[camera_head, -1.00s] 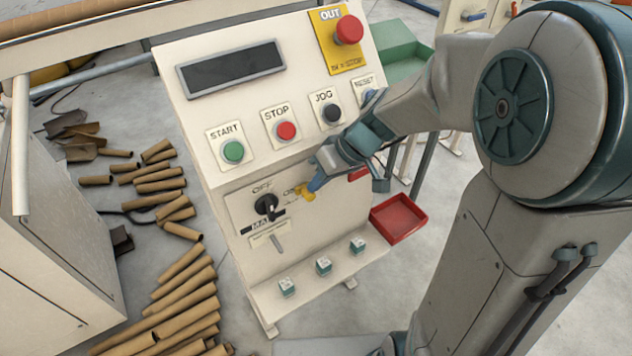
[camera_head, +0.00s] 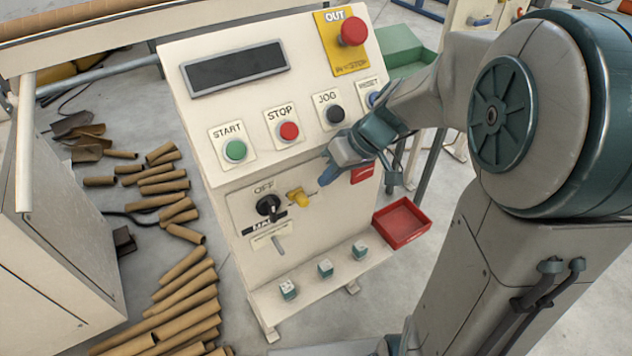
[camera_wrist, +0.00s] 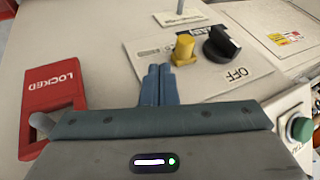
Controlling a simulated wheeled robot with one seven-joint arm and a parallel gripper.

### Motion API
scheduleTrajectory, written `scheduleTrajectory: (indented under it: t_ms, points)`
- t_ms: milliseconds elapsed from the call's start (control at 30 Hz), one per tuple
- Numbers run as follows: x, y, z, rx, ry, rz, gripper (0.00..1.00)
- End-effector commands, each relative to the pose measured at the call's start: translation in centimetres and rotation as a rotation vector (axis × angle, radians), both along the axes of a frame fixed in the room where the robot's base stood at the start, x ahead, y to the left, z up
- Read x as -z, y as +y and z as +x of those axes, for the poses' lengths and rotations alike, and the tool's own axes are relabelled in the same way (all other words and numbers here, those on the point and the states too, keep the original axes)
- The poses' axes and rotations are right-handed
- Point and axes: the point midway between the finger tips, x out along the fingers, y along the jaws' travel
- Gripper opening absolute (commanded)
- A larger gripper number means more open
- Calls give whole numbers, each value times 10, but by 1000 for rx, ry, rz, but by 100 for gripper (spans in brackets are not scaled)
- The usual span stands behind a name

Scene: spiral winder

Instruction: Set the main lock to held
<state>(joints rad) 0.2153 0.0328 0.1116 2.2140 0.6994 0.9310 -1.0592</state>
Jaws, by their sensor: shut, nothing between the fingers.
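The yellow piece (camera_head: 297,198) sits on the switch plate, just right of the black main switch knob (camera_head: 268,206). In the wrist view, the yellow piece (camera_wrist: 184,48) stands close beside the black knob (camera_wrist: 221,44), with a narrow gap or contact that I cannot tell apart. The word OFF is printed by the knob. My gripper (camera_head: 325,181) is right of the yellow piece and apart from it. In the wrist view, my gripper's blue fingers (camera_wrist: 158,72) are shut together and empty, with the yellow piece ahead and slightly right of their tips.
A red holder marked LOCKED (camera_wrist: 52,95) is left of my fingers in the wrist view. START (camera_head: 235,150), STOP (camera_head: 289,131) and JOG (camera_head: 335,113) buttons are above. A red tray (camera_head: 402,222) hangs at the panel's right. Small cubes stand on the lower ledge.

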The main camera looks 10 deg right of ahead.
Motion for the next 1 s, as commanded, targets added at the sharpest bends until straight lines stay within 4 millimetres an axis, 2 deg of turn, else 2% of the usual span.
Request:
scheduleTrajectory:
  t_ms: [33,200,400,600,1000]
  points:
    - [-15,-8,-1,4,-6,-2,0]
    - [-49,-25,-7,-2,-6,-2,0]
    - [-75,-41,-12,-3,-2,-1,0]
    - [-85,-48,-14,-3,0,0,0]
    - [-85,-49,-14,-3,-2,0,0]
